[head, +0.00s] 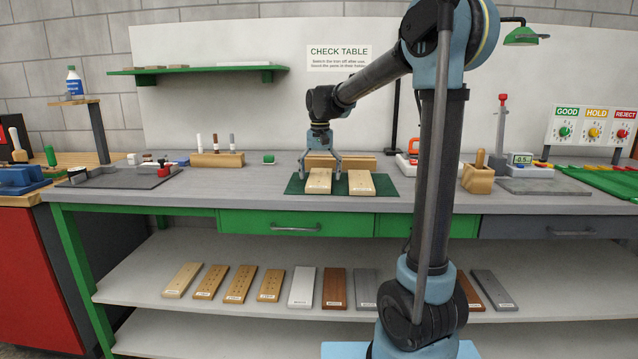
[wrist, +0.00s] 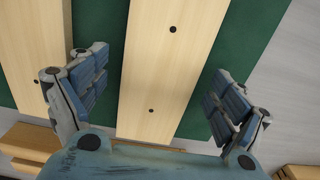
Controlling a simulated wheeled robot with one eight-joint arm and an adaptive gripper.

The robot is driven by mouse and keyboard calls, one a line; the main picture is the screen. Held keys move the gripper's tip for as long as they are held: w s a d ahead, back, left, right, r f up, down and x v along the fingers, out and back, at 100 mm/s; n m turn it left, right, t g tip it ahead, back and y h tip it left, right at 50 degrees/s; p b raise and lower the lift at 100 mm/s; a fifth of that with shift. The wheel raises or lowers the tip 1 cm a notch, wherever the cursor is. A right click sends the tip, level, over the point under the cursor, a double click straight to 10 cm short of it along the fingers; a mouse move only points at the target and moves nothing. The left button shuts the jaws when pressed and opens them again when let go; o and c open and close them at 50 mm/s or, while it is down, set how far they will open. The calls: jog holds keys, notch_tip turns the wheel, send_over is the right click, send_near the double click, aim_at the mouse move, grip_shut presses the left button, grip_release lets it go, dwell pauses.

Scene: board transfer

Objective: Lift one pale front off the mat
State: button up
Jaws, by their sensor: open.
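Two pale wooden fronts lie side by side on a green mat (head: 295,187) on the bench: a left front (head: 318,182) and a right front (head: 361,184). My gripper (head: 320,170) is open above the left front, pointing down. In the wrist view my gripper (wrist: 160,92) has one finger on each side of a pale front (wrist: 168,60) with small dark holes, with a gap on both sides. Another pale front (wrist: 38,50) lies to its left there, beyond the left finger. The mat (wrist: 225,50) shows between and beside them.
A wooden holder with markers (head: 217,160) is to the left, and a small wooden holder (head: 478,180) to the right. Bare bench lies left of the mat.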

jog(key=shift+c, duration=0.2)
jog(key=c, duration=1.3)
jog(key=shift+o, duration=0.2)
